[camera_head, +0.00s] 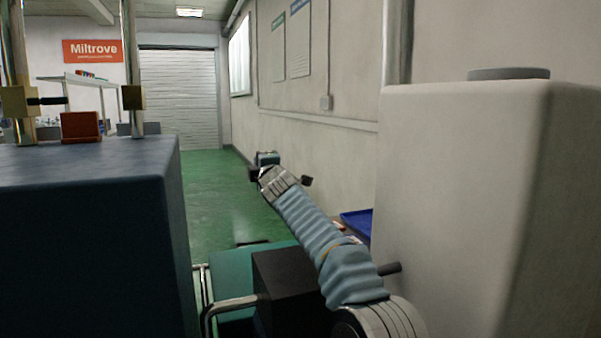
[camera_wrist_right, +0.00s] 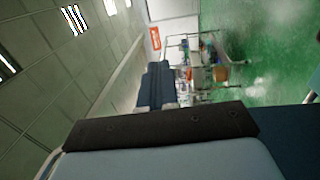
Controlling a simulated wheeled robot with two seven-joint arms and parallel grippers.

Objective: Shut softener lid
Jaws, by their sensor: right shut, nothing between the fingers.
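A large cream tank or cabinet (camera_head: 455,190) fills the right side of the head view; it looks like the softener. A flat grey round lid or cap (camera_head: 509,73) sits on its top; whether it is the softener lid, or fully seated, I cannot tell. My right arm, in a light blue sleeve, reaches up and left from the lower right. My right gripper (camera_head: 265,165) is at its far end, shut and empty, apart from the tank and left of it. My left gripper is not in view.
A dark blue machine (camera_head: 90,240) with metal posts stands close on the left. A blue tray (camera_head: 357,222) lies behind my right arm beside the tank. Green floor (camera_head: 215,190) is open towards the shutter (camera_head: 178,95). The wrist view shows a distant cart (camera_wrist_right: 205,65).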

